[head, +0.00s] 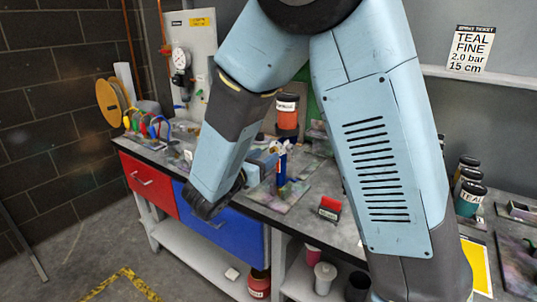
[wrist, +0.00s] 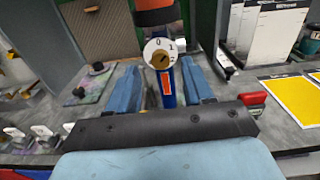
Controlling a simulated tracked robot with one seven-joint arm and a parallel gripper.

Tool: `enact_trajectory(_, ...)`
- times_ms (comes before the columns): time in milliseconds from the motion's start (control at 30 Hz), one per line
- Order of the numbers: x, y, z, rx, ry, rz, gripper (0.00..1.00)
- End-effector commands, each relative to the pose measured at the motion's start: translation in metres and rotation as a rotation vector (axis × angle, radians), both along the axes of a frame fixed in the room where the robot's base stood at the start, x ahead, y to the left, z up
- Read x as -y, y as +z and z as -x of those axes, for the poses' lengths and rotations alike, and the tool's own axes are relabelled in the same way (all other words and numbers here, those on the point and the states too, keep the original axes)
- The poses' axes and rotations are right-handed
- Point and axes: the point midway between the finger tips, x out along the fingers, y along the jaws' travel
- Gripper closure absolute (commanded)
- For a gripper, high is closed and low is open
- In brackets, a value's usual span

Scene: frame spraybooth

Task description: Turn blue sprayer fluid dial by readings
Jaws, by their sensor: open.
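The blue sprayer (head: 281,168) stands upright on the bench with an orange cup (head: 287,117) above it. In the wrist view the blue sprayer body (wrist: 167,88) carries a white round fluid dial (wrist: 163,53) with a brass knob at its centre. The marks 0, 1 and 2 show on the dial; the exact pointer setting is too small to tell. My gripper (wrist: 160,68) is open, one blue finger on each side of the sprayer, below and in front of the dial. Contact with the sprayer cannot be told. In the head view my arm partly hides the gripper.
A spray ticket (head: 471,48) on the wall reads TEAL, FINE, 2.0 bar, 15 cm. A pressure gauge (head: 181,59) hangs on a panel at the back left. A red-topped block (head: 330,207) and a yellow card (wrist: 291,95) lie to the right. Teal-labelled pots (head: 469,199) stand further right.

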Motion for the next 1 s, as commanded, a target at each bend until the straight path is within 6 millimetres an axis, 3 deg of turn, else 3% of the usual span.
enact_trajectory(233, 0.016, 0.0, -0.02, 0.0, -0.001, 0.0, 0.49)
enact_trajectory(600, 0.019, 0.0, -0.023, 0.0, -0.002, 0.0, 0.49)
enact_trajectory(1000, 0.019, 0.0, -0.023, 0.0, -0.002, 0.0, 0.86)
